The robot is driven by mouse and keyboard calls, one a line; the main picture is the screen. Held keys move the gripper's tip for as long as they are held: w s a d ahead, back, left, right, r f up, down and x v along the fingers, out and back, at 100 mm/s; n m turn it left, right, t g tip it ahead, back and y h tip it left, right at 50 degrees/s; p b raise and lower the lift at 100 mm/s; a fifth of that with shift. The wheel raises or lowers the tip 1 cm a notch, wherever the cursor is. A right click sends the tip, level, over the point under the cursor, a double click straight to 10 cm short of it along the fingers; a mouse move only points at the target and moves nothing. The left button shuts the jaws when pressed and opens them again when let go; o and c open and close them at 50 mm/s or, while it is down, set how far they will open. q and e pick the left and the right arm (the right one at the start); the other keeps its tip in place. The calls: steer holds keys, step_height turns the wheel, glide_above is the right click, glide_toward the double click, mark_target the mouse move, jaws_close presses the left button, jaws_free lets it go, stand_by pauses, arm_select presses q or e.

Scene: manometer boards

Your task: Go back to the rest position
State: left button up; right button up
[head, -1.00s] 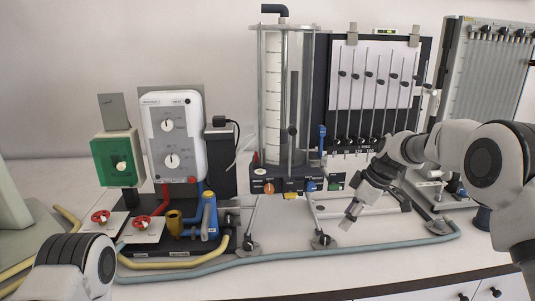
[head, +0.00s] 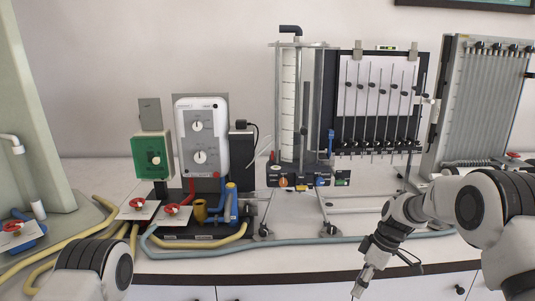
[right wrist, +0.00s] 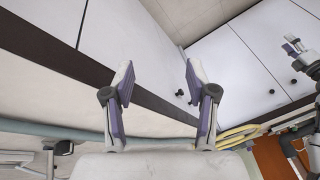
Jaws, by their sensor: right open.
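My right gripper (head: 361,280) hangs in front of the bench's front edge at the lower right of the head view, pointing down. In the right wrist view its two fingers (right wrist: 160,90) stand apart with nothing between them, and cabinet doors (right wrist: 230,60) lie beyond. My right arm comes in from the right of the head view. Only a rounded link of my left arm shows at the lower left of the head view; the left gripper is out of the picture.
A tall clear cylinder (head: 290,105) and a manometer board (head: 346,125) stand at the back. A grey panel (head: 480,105) is at the right. A green switch box (head: 152,155), a white control unit (head: 201,140), red valves (head: 178,209) and a blue-grey hose (head: 300,241) lie left and front.

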steer(key=s+f+m+g+h, duration=0.2)
steer(key=s+f+g, duration=0.2)
steer(key=s+f, duration=1.75)
steer(key=s+d+f+m+t+h, duration=0.1)
steer(key=s+m+t, duration=0.3)
steer(key=s+m, duration=0.6)
steer(key=s, duration=0.7)
steer(key=shift+d+f+t+h, duration=0.2)
steer(key=shift+t+h, duration=0.1)
steer(key=shift+h, duration=0.1)
